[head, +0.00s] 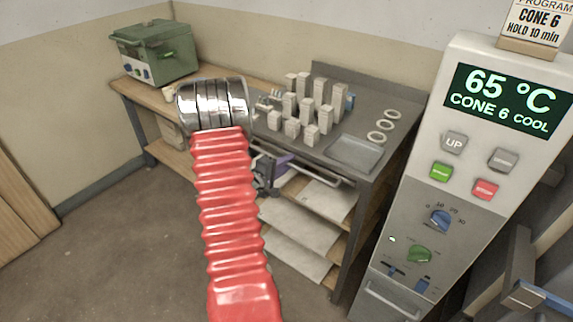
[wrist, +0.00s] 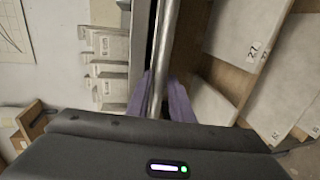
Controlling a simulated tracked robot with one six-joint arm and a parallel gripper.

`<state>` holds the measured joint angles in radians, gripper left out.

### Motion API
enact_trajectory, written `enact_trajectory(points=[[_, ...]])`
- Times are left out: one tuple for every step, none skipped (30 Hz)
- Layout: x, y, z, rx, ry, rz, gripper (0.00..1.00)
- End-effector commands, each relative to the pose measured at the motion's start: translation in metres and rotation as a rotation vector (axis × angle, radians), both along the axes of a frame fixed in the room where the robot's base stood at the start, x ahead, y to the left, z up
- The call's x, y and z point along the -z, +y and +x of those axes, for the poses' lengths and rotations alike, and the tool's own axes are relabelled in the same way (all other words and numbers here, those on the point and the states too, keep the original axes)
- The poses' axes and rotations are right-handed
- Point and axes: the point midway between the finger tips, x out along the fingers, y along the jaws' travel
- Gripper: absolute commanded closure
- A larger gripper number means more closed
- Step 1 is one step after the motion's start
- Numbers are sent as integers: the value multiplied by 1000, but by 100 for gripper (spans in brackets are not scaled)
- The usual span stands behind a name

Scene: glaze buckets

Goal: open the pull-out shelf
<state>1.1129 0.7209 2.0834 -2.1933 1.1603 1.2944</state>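The pull-out shelf's metal handle bar (head: 318,176) runs along the front of the grey-topped bench, just under its edge. The shelf itself is hidden under the top, and the bar lies close to the bench front. My gripper (head: 281,164) is at the bar's left part, partly hidden behind my red arm. In the wrist view, the bar (wrist: 165,40) passes between the two purple fingers (wrist: 161,95) of my gripper. The fingers lie close against the bar on both sides, with no clear gap, so my gripper looks shut on it.
Pale upright blocks (head: 305,98), a shallow grey tray (head: 354,152) and several rings (head: 383,126) are on the bench top. Boards (head: 297,222) lie on open shelves below. A control panel (head: 470,140) stands close at right. The floor (head: 110,240) at left is clear.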

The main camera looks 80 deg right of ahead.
Motion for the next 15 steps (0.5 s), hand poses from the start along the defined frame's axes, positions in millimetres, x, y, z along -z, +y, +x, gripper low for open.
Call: enact_trajectory(points=[[0,0,0,0,0,0,80],[0,0,0,0,0,0,80],[0,0,0,0,0,0,80],[0,0,0,0,0,0,81],[0,0,0,0,0,0,83],[0,0,0,0,0,0,86],[0,0,0,0,0,0,88],[0,0,0,0,0,0,90],[0,0,0,0,0,0,93],[0,1,0,0,0,0,95],[0,1,0,0,0,0,97],[0,1,0,0,1,1,100],[0,1,0,0,1,1,100],[0,1,0,0,1,1,100],[1,1,0,0,0,2,100]])
